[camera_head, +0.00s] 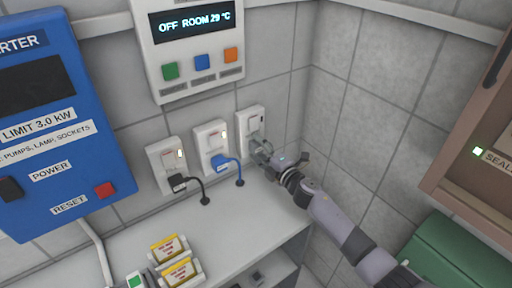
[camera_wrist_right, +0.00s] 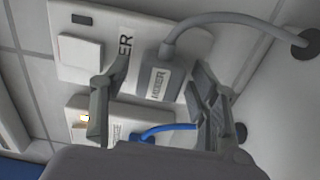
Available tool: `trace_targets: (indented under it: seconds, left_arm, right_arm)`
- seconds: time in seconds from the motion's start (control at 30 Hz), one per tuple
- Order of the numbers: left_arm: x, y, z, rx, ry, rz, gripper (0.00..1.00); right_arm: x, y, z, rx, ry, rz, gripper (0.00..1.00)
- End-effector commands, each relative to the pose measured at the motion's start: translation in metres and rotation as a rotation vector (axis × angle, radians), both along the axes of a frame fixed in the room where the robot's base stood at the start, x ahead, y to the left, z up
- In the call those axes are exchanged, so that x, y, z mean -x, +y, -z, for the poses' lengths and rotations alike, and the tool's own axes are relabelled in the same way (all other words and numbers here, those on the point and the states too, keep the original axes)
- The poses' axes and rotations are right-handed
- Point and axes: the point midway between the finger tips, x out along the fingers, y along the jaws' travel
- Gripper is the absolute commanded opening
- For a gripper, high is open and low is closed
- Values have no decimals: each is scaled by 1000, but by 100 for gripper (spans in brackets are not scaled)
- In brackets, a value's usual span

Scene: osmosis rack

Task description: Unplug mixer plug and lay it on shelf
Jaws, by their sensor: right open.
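The grey mixer plug (camera_wrist_right: 163,84), with a MIXER label, sits against the mixer socket plate (camera_wrist_right: 78,50) in the right wrist view. Its grey cable curves over to a dark grommet. In the head view the socket plate (camera_head: 250,117) is the rightmost of three, and my gripper mostly hides the plug. My right gripper (camera_head: 262,150) is open at the plug. In the wrist view its fingers stand on either side of the plug; I cannot tell whether they touch it. The pale shelf (camera_head: 225,230) lies below the sockets. My left gripper is not in view.
A blue plug (camera_head: 222,163) and a black plug (camera_head: 178,183) sit in the sockets to the left, their cables running to the shelf. Yellow-labelled packs (camera_head: 170,248) stand at the front left. A brown cabinet (camera_head: 465,165) and green box (camera_head: 455,255) are at right. The middle shelf is clear.

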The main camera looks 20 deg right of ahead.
Motion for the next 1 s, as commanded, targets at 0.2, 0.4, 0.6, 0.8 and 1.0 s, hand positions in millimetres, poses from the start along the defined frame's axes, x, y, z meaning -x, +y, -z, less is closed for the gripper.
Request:
trace_targets:
  seconds: [0.2,0.4,0.6,0.8,1.0]
  left_arm:
    - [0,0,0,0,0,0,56]
    - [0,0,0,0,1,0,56]
    - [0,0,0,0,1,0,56]
    - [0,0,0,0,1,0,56]
    - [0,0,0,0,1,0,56]
  right_arm:
    - [0,0,0,0,0,0,55]
    - [0,0,0,0,0,0,55]
    - [0,0,0,0,0,0,45]
    - [0,0,0,0,0,0,32]
    - [0,0,0,0,0,0,18]
